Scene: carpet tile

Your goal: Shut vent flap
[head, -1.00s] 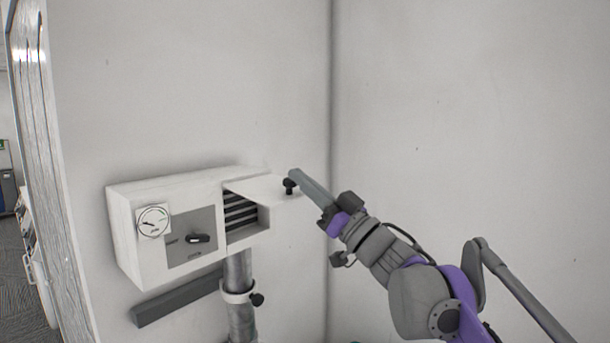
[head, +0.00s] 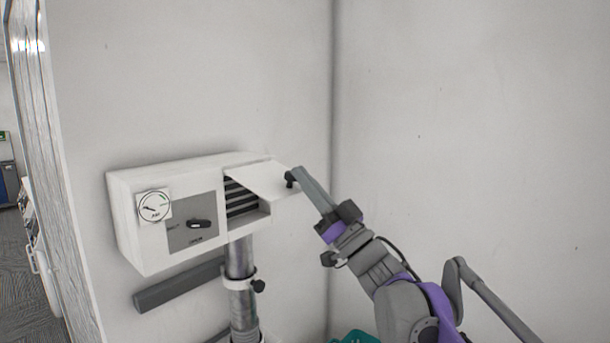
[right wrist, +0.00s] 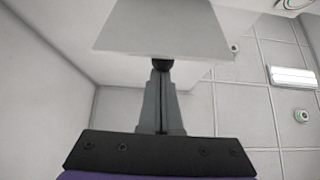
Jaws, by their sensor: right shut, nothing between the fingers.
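The vent flap (head: 268,178) is a white panel hinged at the top of the white wall unit's (head: 150,245) right part. It stands raised and tilted outward, with dark slats (head: 238,200) showing below it. A small black knob (head: 290,179) sits near its outer edge. My right gripper (head: 296,172) is shut and empty, with its fingertips at the knob. In the right wrist view the closed fingers (right wrist: 160,75) reach the dark knob (right wrist: 162,65) below the flap (right wrist: 163,30); whether they touch it I cannot tell. My left gripper is not in view.
The unit carries a round gauge (head: 154,206) and a black rotary switch (head: 199,224) on a grey plate. A metal pipe (head: 240,300) with a clamp runs down below it. A wall corner lies right of the flap. A teal object (head: 357,337) shows at the bottom edge.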

